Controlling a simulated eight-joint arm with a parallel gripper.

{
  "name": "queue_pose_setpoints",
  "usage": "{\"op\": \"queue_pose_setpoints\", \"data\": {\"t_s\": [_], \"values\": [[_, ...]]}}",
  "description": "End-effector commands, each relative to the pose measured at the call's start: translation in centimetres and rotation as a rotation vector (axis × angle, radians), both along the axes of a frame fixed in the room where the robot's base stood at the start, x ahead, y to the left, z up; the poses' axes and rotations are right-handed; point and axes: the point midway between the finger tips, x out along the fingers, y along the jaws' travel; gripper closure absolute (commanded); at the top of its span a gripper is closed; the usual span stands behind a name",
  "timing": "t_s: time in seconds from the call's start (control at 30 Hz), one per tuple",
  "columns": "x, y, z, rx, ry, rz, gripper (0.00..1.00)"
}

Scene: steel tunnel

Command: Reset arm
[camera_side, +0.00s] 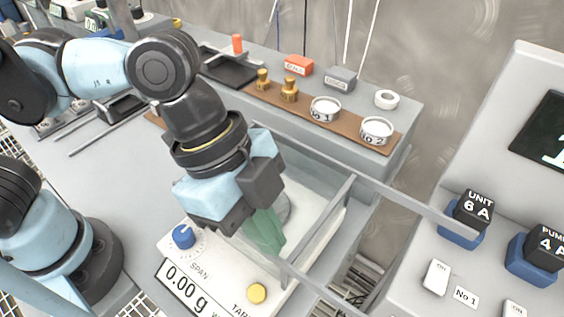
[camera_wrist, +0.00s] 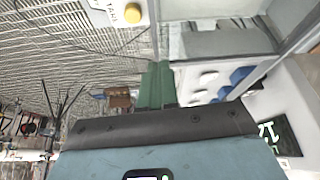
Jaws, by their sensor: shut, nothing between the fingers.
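My gripper (camera_side: 265,233) is shut, and its green fingers are together with nothing seen between them. In the side view it hangs over the front part of the weighing scale, with the fingertips in front of the pan (camera_side: 279,207). The fingers also show in the wrist view (camera_wrist: 157,82), pointing away from the camera. The scale (camera_side: 213,248) has a blue knob (camera_side: 184,236), a yellow button (camera_side: 257,293) and a display (camera_side: 188,285) reading 0.00 g. My gripper body hides part of the pan.
Clear walls (camera_side: 325,226) surround the pan close to my gripper, with a grey rail at right. Behind, a brown strip (camera_side: 347,134) holds brass weights (camera_side: 289,90) and two labelled round tins (camera_side: 377,130). A console with labelled blocks (camera_side: 473,211) and switches stands at right.

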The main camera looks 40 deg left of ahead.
Motion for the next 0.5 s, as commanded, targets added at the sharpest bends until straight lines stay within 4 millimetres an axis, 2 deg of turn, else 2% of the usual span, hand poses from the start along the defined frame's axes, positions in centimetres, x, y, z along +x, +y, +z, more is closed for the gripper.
{"op": "queue_pose_setpoints", "data": {"t_s": [0.03,0.1,0.27,0.5], "values": [[1.9,0.0,0.4,-0.049,-0.012,0.074,1.0],[4.4,-0.1,1.2,-0.124,-0.031,0.171,1.0],[10.0,0.6,3.1,-0.282,-0.08,0.38,1.0],[16.9,3.4,5.9,-0.475,-0.16,0.641,1.0]]}}
